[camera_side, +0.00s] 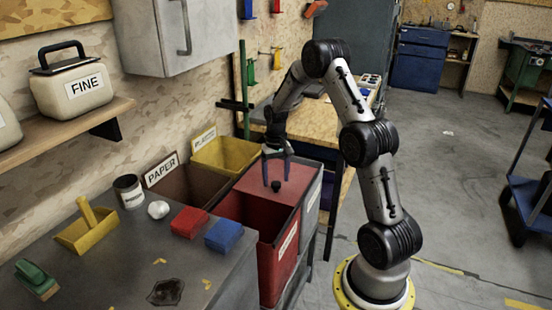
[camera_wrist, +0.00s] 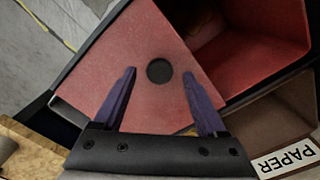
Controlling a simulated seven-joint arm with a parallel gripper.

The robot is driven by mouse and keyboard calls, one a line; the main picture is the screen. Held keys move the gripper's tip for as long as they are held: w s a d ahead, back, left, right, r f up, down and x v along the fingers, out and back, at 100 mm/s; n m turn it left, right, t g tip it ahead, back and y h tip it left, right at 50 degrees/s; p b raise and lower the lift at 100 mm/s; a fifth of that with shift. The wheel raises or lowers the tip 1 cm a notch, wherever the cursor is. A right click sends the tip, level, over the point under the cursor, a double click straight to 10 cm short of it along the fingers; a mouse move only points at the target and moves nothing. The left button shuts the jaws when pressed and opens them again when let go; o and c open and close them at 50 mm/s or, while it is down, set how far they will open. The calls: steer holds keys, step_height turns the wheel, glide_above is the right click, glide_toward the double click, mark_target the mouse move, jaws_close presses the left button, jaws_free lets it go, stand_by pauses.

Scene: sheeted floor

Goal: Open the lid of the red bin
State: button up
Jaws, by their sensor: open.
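The red bin (camera_side: 278,262) stands beyond the grey bench. Its flat red lid (camera_side: 300,178) covers the far part of the top, and the near part is uncovered, showing the dark red inside. A round black knob (camera_side: 276,186) stands on the lid. In the wrist view the lid (camera_wrist: 120,80) and the knob (camera_wrist: 158,71) are in the middle, with the bin's inside (camera_wrist: 262,50) to the right. My gripper (camera_side: 276,179) points down over the lid, open and empty. Its purple fingers (camera_wrist: 158,74) lie on either side of the knob with gaps; their exact height above the lid is unclear.
A brown PAPER bin (camera_side: 190,184) and a yellow bin (camera_side: 228,153) stand along the wall beside the red bin. The grey bench (camera_side: 120,250) holds a yellow scoop (camera_side: 88,230), red block (camera_side: 189,222), blue block (camera_side: 223,235) and can (camera_side: 129,191). A wall cabinet (camera_side: 190,40) hangs above.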

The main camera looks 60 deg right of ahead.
step_height(320, 180, up, 12)
steer(key=shift+r, duration=0.2)
stand_by(0.4)
steer(key=s+a+r+n+t+h, duration=0.1)
steer(key=s+a+r+n+t, duration=0.1)
steer(key=a+r, duration=0.6)
steer(key=s+a+r+n+t, duration=0.1)
steer(key=a+r+n+t, duration=0.15)
steer(key=a+r, duration=0.6)
steer(key=s+a+n, duration=0.2)
steer(key=s+a, duration=0.6)
steer(key=a, duration=0.1)
steer(key=s+a+f+n+t+y, duration=0.1)
steer(key=s+a+f+n, duration=0.1)
steer(key=s+f, duration=0.5)
steer(key=shift+s+a, duration=0.35)
steer(key=shift+s, duration=0.45)
